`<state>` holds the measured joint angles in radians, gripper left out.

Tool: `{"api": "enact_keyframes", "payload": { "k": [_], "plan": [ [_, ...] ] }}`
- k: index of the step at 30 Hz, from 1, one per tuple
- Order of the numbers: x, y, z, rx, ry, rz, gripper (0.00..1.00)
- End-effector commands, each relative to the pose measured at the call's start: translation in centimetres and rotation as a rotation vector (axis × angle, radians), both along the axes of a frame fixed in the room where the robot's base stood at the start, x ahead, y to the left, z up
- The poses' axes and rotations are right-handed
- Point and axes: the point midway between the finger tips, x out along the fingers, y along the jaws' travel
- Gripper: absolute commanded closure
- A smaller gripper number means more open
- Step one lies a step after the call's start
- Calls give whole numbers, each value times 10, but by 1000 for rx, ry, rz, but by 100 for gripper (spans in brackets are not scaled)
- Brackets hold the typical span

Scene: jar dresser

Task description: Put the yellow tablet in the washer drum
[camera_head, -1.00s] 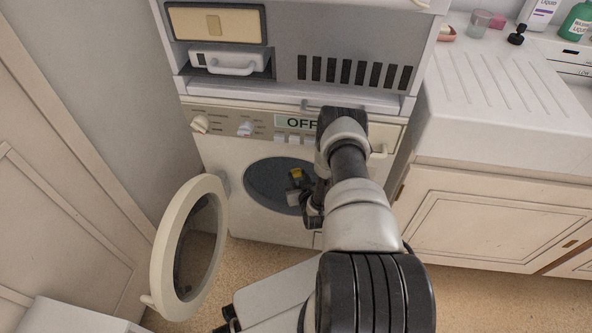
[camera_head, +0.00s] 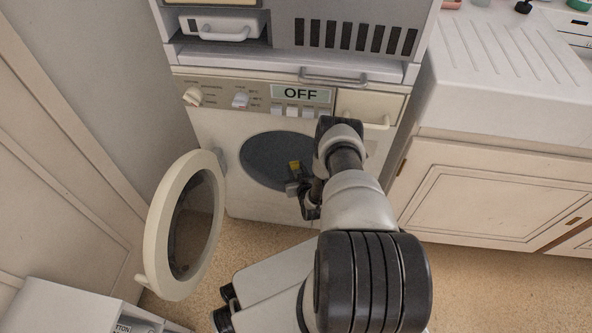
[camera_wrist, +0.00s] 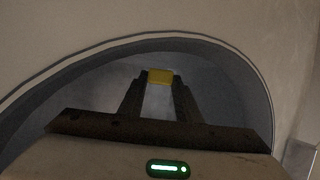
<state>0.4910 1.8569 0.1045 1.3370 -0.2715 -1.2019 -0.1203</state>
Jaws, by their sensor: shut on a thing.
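The yellow tablet (camera_wrist: 160,77) is held between the two finger ends of my gripper (camera_wrist: 160,84) in the wrist view. In the head view the yellow tablet (camera_head: 295,166) shows as a small patch in front of the dark drum opening. My gripper (camera_head: 293,180) is shut on it and is at the washer's round opening. The washer drum (camera_head: 262,160) is dark inside, and its grey rim arches around the tablet in the wrist view. How deep the tablet is cannot be told. The washer door (camera_head: 158,232) stands wide open to the left.
My arm covers the right part of the washer front. The panel display (camera_head: 302,94) reads OFF. A dryer-like unit (camera_head: 355,35) sits above the washer. A cabinet with a sink top (camera_head: 500,200) stands to the right, and a white box (camera_head: 60,310) is at lower left.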

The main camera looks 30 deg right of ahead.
Motion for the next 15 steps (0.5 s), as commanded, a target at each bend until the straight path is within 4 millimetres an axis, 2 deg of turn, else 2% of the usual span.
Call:
{"api": "enact_keyframes", "payload": {
  "k": [15],
  "plan": [
    [0,0,-12,0,0,0,91]
  ]
}}
